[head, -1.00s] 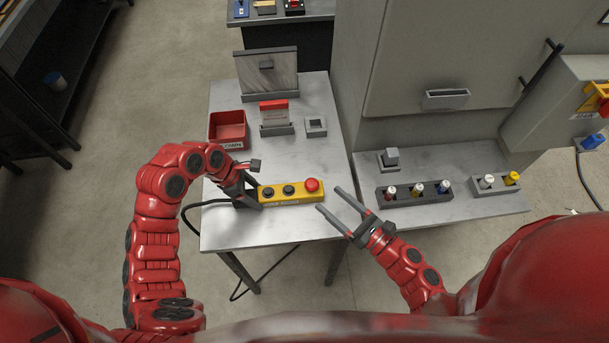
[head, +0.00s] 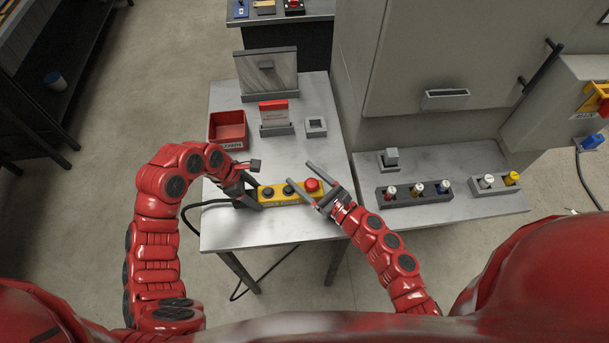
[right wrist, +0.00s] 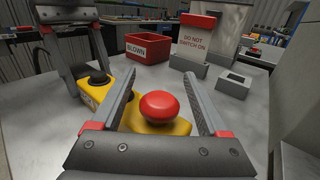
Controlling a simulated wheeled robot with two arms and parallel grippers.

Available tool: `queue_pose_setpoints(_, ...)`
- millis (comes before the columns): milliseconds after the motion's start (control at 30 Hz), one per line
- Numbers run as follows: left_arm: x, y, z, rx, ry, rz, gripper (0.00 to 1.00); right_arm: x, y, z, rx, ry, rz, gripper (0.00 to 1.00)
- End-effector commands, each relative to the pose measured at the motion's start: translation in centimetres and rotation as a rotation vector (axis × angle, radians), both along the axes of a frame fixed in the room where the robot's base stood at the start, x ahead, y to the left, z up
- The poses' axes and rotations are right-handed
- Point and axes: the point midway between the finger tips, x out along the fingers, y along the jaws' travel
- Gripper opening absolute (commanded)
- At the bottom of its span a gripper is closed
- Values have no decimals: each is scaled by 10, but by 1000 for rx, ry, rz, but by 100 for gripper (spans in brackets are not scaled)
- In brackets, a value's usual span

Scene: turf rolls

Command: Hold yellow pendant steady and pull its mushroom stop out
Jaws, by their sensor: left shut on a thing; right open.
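The yellow pendant (head: 275,195) lies on the grey table with two dark buttons and a red mushroom stop (head: 312,184) at its right end. My left gripper (head: 252,190) is shut on the pendant's left end, where a cable leaves it. My right gripper (head: 300,174) is open, its fingers reaching on both sides of the mushroom stop. In the right wrist view the red stop (right wrist: 160,106) stands between the two open fingers, with gaps visible on both sides. The yellow body (right wrist: 150,124) shows below it, partly hidden by the gripper.
A red bin (head: 228,128) marked "BLOWN", a red-topped sign stand (head: 276,118) and a small grey socket block (head: 316,127) stand behind the pendant. The table's front is clear.

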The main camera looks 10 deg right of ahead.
Motion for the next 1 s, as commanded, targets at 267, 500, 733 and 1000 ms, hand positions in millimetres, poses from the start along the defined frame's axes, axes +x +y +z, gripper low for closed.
queue_pose_setpoints(267,-2,1,-2,2,5,0,0,1,1,-1,0,0,0,74)
queue_pose_setpoints(500,-2,1,-2,2,6,0,0,1,1,-1,1,0,0,31)
queue_pose_setpoints(733,-2,1,-2,2,6,0,0,1,1,-1,1,0,1,0)
queue_pose_setpoints(1000,-2,1,-3,2,7,0,0,1,1,-1,1,0,1,0)
